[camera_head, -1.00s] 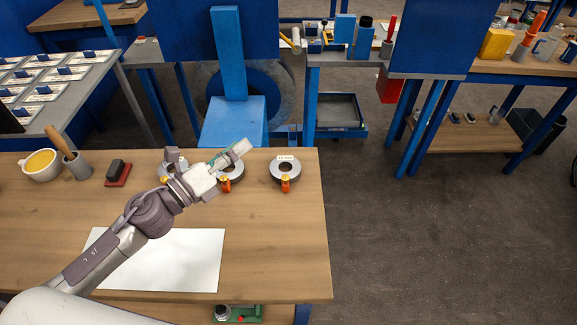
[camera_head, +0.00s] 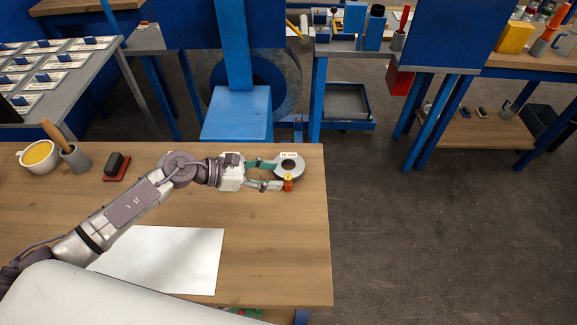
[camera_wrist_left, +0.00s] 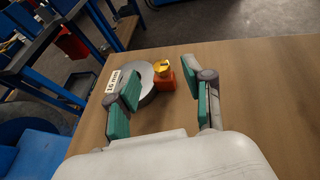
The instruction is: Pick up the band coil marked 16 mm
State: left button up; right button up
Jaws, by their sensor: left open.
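The band coil (camera_head: 290,164) is a grey ring with a dark centre hole, lying flat near the table's right end. Its white label reads 16 mm in the left wrist view, where the coil (camera_wrist_left: 146,84) is partly hidden by one finger. A red-orange clip with a yellow top (camera_wrist_left: 165,76) sits at its near edge. My left gripper (camera_head: 277,175) is open, its green-padded fingers pointing right, at the coil's left side. In the wrist view the clip shows between the fingers of my left gripper (camera_wrist_left: 168,84). I cannot tell whether a finger touches the coil. My right gripper is not in view.
The wooden table (camera_head: 270,235) is clear at the front right. A white sheet (camera_head: 165,258) lies in front of my arm. A yellow-filled cup (camera_head: 39,155), a brush holder (camera_head: 76,160) and a black-and-red stamp (camera_head: 117,166) stand left. My arm hides the other coils' places.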

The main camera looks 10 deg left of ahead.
aim_at(288, 176)
pick_arm(q)
jog(key=shift+w+d+f, duration=0.15)
jog(key=shift+w+d, duration=0.05)
jog(key=shift+d, duration=0.15)
jog(key=p+x, duration=0.2)
jog(key=x, duration=0.1)
jog(key=shift+w+d+f, duration=0.1)
jog(key=shift+d+f, duration=0.05)
jog(key=shift+f, duration=0.2)
jog(key=shift+w+d+f, duration=0.15)
jog(key=shift+d+f, duration=0.1)
jog(key=shift+d, duration=0.05)
jog(key=shift+a, duration=0.1)
jog(key=c, duration=0.3)
grip_shut()
